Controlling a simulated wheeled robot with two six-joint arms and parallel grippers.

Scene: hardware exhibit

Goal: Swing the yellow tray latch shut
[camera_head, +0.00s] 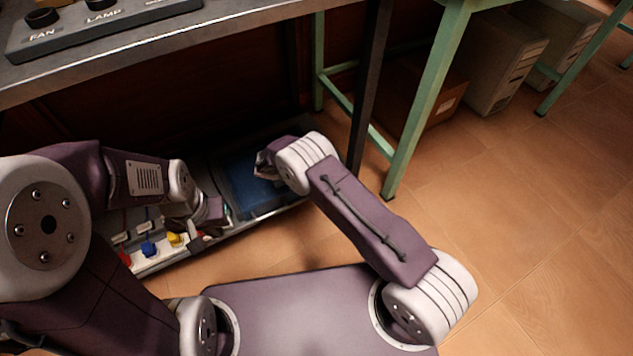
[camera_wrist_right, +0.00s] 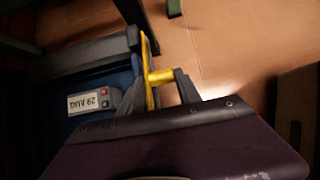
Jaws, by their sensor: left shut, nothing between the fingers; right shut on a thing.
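The yellow tray latch (camera_wrist_right: 149,72) stands at the edge of the blue tray (camera_wrist_right: 62,126) in the right wrist view. It is a flat yellow plate with a short yellow knob sticking out to the right. My right gripper (camera_wrist_right: 160,82) is shut on the knob, with a dark finger on each side. In the head view my right gripper (camera_head: 264,165) is over the tray's far end (camera_head: 240,188), and I cannot make out the latch there. My left gripper (camera_head: 212,212) is shut and empty over the tray's left part, apart from the latch.
Red, blue (camera_head: 148,249) and yellow (camera_head: 176,240) small parts sit in the pale left section of the tray. A grey bench (camera_head: 220,35) with a switch panel (camera_head: 100,28) overhangs it. A green table leg (camera_head: 425,100) stands to the right. Open floor lies further right.

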